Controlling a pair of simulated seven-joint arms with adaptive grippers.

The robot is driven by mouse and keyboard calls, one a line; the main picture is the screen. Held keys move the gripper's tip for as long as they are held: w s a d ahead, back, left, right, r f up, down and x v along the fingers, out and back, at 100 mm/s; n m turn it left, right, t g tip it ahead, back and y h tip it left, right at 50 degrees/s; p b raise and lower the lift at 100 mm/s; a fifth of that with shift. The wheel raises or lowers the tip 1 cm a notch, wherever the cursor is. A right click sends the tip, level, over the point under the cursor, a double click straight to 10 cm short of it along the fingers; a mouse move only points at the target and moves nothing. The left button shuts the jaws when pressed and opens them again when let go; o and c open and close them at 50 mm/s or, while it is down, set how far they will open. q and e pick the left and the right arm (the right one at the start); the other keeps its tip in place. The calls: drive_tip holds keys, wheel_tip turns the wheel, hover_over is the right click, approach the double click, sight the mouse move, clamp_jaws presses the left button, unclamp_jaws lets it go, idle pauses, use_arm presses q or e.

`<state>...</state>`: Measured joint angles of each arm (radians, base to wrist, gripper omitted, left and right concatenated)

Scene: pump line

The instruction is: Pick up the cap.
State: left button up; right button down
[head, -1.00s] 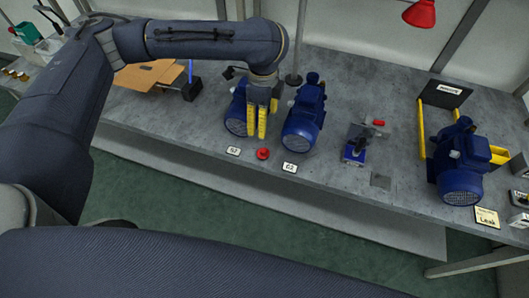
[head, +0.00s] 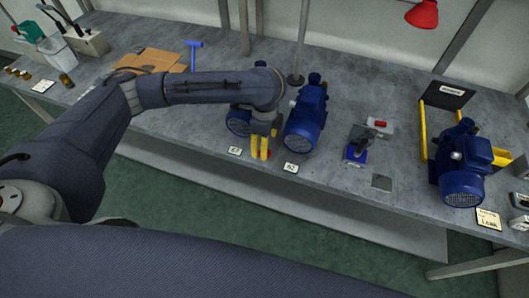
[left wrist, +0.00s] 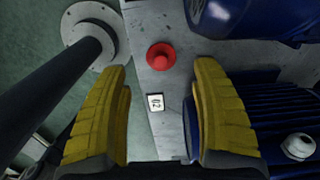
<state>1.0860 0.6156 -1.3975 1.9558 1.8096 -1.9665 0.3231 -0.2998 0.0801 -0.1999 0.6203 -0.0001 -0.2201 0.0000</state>
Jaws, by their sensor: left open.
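The red cap (left wrist: 161,57) lies on the grey bench near its front edge. In the left wrist view it shows whole, between and beyond the two yellow fingertips. In the head view the fingers hide most of it. My left gripper (head: 259,156) is over the cap, with its fingers pointing down; it also shows in the left wrist view (left wrist: 162,68). It is open, with nothing between the fingers that it touches. I cannot tell the exact height above the cap. My right gripper is not in view.
A blue pump (head: 305,122) stands just right of my left gripper, and another (head: 238,122) is partly behind it. Small number cards (head: 291,168) lie along the front edge. A further blue pump (head: 460,170) stands at the right, past a small blue-based fixture (head: 356,150).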

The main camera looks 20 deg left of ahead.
use_arm(q)
drive_tip(key=shift+w+a+f, duration=0.1)
drive_tip(key=shift+f, duration=2.5)
drive_tip(key=c, duration=1)
